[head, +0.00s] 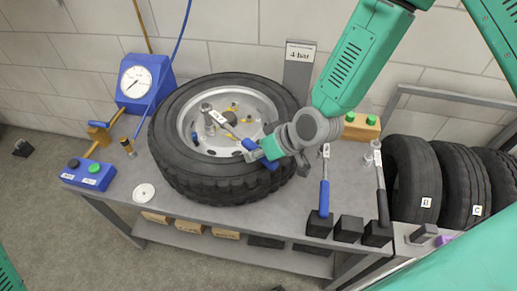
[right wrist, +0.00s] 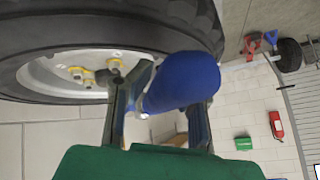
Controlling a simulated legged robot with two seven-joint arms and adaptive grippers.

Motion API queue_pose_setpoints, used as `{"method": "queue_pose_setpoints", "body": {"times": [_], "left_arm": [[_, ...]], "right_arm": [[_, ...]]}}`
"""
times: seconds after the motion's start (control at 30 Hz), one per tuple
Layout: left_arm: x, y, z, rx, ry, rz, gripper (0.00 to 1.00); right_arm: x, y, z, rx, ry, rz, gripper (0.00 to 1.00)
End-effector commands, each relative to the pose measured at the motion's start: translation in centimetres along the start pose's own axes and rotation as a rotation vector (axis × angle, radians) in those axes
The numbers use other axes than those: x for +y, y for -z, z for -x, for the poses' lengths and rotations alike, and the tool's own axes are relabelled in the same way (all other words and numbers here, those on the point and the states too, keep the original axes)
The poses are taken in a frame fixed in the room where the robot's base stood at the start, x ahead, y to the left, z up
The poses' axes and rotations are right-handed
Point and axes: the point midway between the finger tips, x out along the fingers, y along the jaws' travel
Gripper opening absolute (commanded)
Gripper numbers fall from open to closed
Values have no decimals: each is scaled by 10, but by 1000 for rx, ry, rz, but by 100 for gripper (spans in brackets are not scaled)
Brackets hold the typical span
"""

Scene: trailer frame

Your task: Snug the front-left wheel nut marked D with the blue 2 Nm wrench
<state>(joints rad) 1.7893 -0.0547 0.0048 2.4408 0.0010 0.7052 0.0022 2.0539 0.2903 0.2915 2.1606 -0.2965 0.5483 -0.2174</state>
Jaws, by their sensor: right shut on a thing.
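My right gripper (head: 266,153) is shut on the blue handle of a wrench (head: 249,144) over the near right part of the wheel. The wrench slants up and left over the rim, with a grey socket end (head: 207,110) near the hub. I cannot tell whether it sits on a nut. The handle (right wrist: 185,82) fills the space between my fingers in the right wrist view. The wheel (head: 167,170) lies flat on the bench. Yellow-ringed nuts (right wrist: 76,73) show on its pale rim; no letter D is readable. My left gripper is out of view.
A second blue-handled wrench (head: 324,197) and a dark-handled one (head: 382,198) stand in black holders on the bench (head: 230,218). A blue gauge (head: 139,80) stands at the back left, a blue button box (head: 88,175) at the front left. Spare tyres (head: 412,180) stand right.

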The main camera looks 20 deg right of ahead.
Motion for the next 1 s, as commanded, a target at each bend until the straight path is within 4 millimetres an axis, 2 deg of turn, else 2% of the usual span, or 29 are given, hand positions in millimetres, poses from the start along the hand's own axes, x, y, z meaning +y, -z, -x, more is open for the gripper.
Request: {"method": "queue_pose_setpoints", "body": {"times": [0.2,0.6,1.0], "left_arm": [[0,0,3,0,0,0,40],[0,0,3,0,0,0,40],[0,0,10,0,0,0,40]], "right_arm": [[-13,-1,-3,18,-37,-51,0],[-17,-1,-4,22,-43,-61,0],[-43,-2,-13,56,-122,-164,0]]}}
